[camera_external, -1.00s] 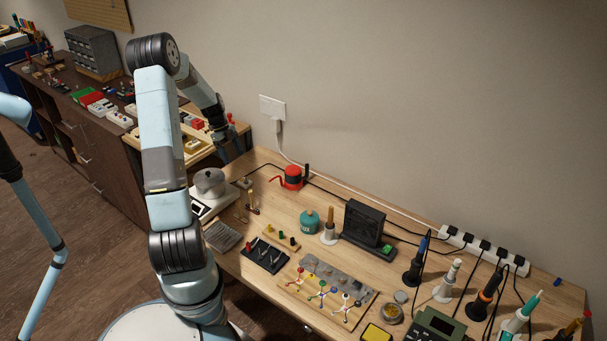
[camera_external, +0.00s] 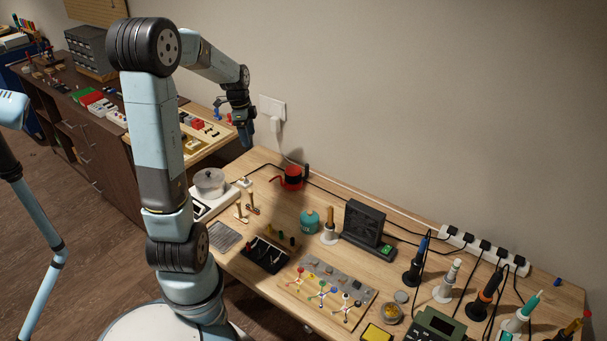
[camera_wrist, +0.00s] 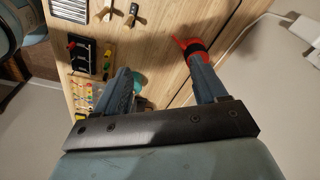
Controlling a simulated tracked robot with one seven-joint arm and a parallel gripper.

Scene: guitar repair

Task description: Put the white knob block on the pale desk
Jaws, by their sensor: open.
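My gripper (camera_external: 247,136) hangs above the back left end of the pale desk (camera_external: 285,216), near the wall. In the wrist view my gripper (camera_wrist: 160,64) has its two fingers wide apart, with bare wood and nothing held between them. A small white piece with a darker top (camera_external: 245,182) stands on the pale desk's back left part, below the gripper and apart from it. It may be the white knob block, but it is too small to be sure. Whitish blocks (camera_external: 117,118) also lie on the dark cabinet (camera_external: 105,150); their knobs cannot be made out.
A lidded pot on a white base (camera_external: 210,184), wooden-handled tools (camera_external: 240,213) and a red holder (camera_external: 292,176) stand nearby. A black cable runs along the desk's back. A wall socket (camera_external: 272,107) is just right of my gripper. Soldering tools (camera_external: 413,265) crowd the right.

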